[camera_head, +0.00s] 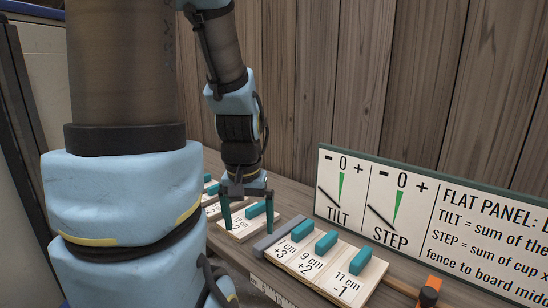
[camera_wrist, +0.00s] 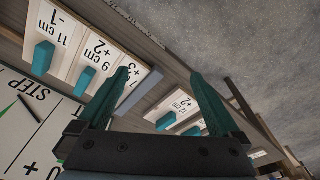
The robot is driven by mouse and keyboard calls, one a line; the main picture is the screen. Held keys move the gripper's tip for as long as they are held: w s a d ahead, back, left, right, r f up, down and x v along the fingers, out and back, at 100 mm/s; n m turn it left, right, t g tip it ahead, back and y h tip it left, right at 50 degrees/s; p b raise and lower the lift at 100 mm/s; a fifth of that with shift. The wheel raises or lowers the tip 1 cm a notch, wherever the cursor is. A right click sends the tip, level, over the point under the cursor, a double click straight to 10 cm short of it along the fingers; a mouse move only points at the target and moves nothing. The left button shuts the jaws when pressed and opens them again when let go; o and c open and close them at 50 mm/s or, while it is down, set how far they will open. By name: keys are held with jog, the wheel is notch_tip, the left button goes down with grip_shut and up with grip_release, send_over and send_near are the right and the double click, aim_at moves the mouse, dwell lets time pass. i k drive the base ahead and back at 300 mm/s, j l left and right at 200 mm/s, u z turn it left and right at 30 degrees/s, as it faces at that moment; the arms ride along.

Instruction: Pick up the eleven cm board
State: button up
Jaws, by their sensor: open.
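The eleven cm board (camera_head: 334,287) is pale wood marked "11 cm -1", with a teal block handle (camera_head: 360,260) on top. It lies at the right end of a row, beside the 9 cm board (camera_head: 306,265). In the wrist view the eleven cm board (camera_wrist: 66,22) is at upper left with its handle (camera_wrist: 42,58). My gripper (camera_head: 248,217) is open and empty, its teal fingers pointing down. It is left of the eleven cm board, near another group of boards. In the wrist view the open fingers (camera_wrist: 162,76) are well apart from the eleven cm board.
A grey bar (camera_head: 280,238) borders the row's left side. More handled boards (camera_head: 240,229) lie left, one marked 12 cm (camera_wrist: 181,106) in the wrist view. A sign with TILT and STEP dials (camera_head: 440,215) stands behind. An orange-and-black piece (camera_head: 429,290) is at right.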

aim_at(352, 280)
jog(key=u, duration=0.65)
jog(key=k+l+u, duration=0.2)
jog(key=k+u, duration=0.25)
jog(key=k+l+u, duration=0.1)
jog(key=k+u, duration=0.2)
jog(key=u, duration=0.15)
jog(key=k+j+u, duration=0.15)
jog(key=k, duration=0.55)
